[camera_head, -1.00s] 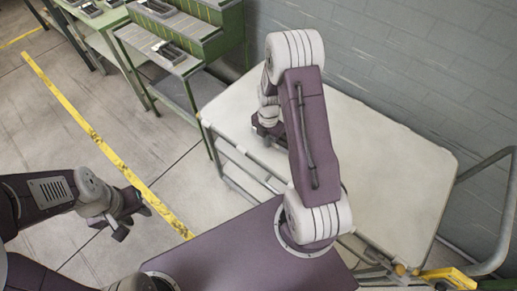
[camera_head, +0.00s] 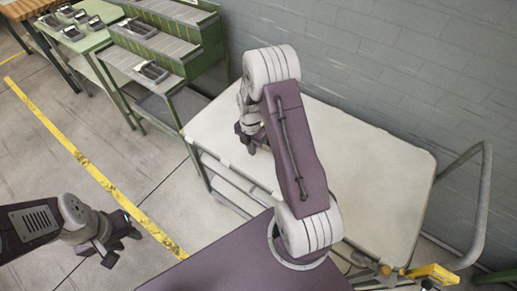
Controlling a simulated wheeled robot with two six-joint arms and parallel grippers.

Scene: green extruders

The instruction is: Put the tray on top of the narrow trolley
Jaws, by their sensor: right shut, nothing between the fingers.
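A trolley (camera_head: 370,150) with a pale flat top, a grey tube handle and a lower frame stands along the wall; its visible top is bare. It is the only trolley I see; whether it is the narrow one I cannot tell. Small dark metal trays sit at the upper left: one on the stepped green bench (camera_head: 152,71), several on the green table (camera_head: 72,33). My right gripper (camera_head: 250,142) is shut and empty over the trolley's left part, partly hidden by my arm. My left gripper (camera_head: 122,246) is open and empty above the floor at lower left, far from the trays.
The green stepped bench (camera_head: 185,42) stands close to the trolley's left end. A grey brick wall (camera_head: 400,60) runs behind both. A yellow floor line (camera_head: 95,175) crosses the clear floor at left. A yellow part (camera_head: 432,272) is at the trolley's near right corner.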

